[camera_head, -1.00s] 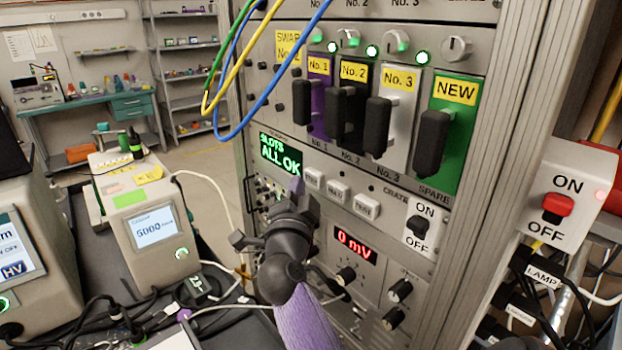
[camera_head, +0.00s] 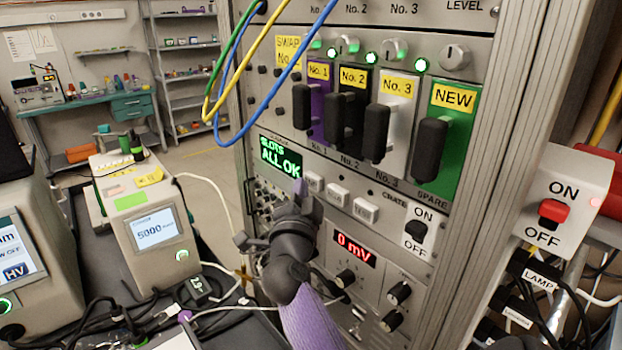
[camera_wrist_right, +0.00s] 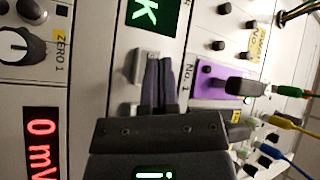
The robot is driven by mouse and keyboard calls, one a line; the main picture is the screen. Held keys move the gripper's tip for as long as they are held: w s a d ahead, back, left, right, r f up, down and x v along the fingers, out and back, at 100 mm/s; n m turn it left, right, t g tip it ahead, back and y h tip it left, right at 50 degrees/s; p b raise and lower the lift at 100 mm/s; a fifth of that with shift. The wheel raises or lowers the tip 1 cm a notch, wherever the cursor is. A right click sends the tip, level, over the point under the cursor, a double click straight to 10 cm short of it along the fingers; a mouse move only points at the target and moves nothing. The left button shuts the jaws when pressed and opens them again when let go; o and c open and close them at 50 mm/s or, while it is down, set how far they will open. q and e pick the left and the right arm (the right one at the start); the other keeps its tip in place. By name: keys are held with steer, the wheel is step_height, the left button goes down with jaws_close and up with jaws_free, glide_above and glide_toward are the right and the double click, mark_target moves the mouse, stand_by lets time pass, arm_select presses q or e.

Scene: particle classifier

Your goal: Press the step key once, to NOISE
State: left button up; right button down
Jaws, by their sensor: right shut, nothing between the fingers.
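Three pale keys sit in a row under the green "SLOTS ALL OK" display (camera_head: 281,157). The leftmost key (camera_head: 315,183) is beside my right fingertips, then come the middle key (camera_head: 338,194) and the right key (camera_head: 365,210). Their lettering is too small to read surely. My right gripper (camera_head: 300,190) is shut and empty, with its fingers up at the panel. In the wrist view the closed fingers (camera_wrist_right: 161,60) overlap a pale key (camera_wrist_right: 146,60). Whether they touch it I cannot tell. My left gripper is not in view.
Above the keys are modules No. 1 (camera_head: 319,90), No. 2 (camera_head: 350,110), No. 3 (camera_head: 393,120) and NEW (camera_head: 453,130) with black handles. An ON/OFF switch (camera_head: 416,230) and a red "0 mV" readout (camera_head: 354,250) lie below right. Loose cables (camera_head: 228,70) hang at left.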

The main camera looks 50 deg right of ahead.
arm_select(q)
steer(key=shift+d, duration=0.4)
